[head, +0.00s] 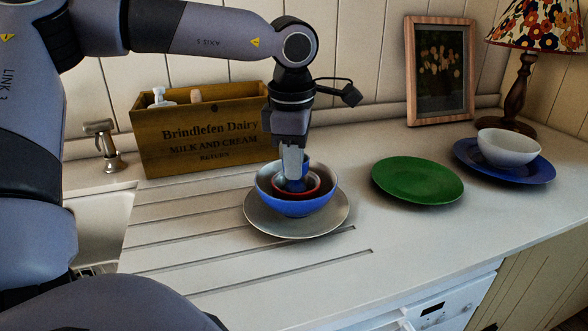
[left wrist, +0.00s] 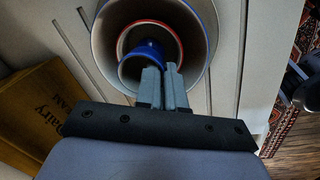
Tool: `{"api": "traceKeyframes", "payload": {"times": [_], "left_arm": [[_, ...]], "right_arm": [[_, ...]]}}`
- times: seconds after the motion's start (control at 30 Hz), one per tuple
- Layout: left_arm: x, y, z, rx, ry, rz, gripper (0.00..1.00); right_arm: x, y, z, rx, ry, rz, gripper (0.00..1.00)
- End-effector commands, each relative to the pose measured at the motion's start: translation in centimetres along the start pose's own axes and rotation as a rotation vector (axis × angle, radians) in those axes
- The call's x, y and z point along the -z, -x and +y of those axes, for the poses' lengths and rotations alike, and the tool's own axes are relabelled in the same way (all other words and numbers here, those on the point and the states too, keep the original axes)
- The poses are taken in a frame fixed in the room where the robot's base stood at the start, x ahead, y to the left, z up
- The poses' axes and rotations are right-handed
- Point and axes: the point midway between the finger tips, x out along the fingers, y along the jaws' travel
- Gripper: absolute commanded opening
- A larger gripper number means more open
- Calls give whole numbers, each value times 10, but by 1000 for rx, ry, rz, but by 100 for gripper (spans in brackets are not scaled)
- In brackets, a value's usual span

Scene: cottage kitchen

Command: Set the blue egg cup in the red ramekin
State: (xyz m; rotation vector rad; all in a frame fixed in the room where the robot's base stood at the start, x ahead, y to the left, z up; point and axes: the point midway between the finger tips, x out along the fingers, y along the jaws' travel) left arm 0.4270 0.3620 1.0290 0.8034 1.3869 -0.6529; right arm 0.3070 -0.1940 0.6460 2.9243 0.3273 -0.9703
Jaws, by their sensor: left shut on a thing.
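The blue egg cup (left wrist: 140,54) is inside the red ramekin (left wrist: 173,42) in the left wrist view, off to one side of it. The red ramekin also shows in the head view (head: 316,180). It sits inside a blue bowl (head: 297,208), which stands on a grey plate (head: 329,224). My left gripper (head: 292,177) points down into the bowl. In the left wrist view its fingers (left wrist: 163,75) are shut on the egg cup's near wall. The cup's base is hidden, so I cannot tell whether it touches the ramekin's floor. My right gripper is not in view.
A wooden dairy crate (head: 205,135) with bottles stands behind left, near a tap (head: 103,140) and sink. A green plate (head: 417,180) lies right. A white bowl (head: 508,147) on a blue plate (head: 467,160), a lamp (head: 518,90) and a picture frame (head: 411,75) are farther right.

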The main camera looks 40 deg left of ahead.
Motion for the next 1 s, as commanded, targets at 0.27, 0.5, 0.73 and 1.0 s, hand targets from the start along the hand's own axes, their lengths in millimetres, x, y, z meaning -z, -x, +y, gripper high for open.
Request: {"api": "traceKeyframes", "payload": {"times": [0.27, 0.5, 0.73, 1.0], "left_arm": [[0, -14, -2, -1, 0, -1, 0], [0, -20, -2, -1, 0, -1, 0], [0, -21, -3, 1, 0, 0, 34], [0, -20, -2, 1, 0, 0, 34]], "right_arm": [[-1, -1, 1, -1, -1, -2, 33], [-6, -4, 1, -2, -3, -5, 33], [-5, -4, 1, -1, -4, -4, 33], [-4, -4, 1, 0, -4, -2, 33]]}}
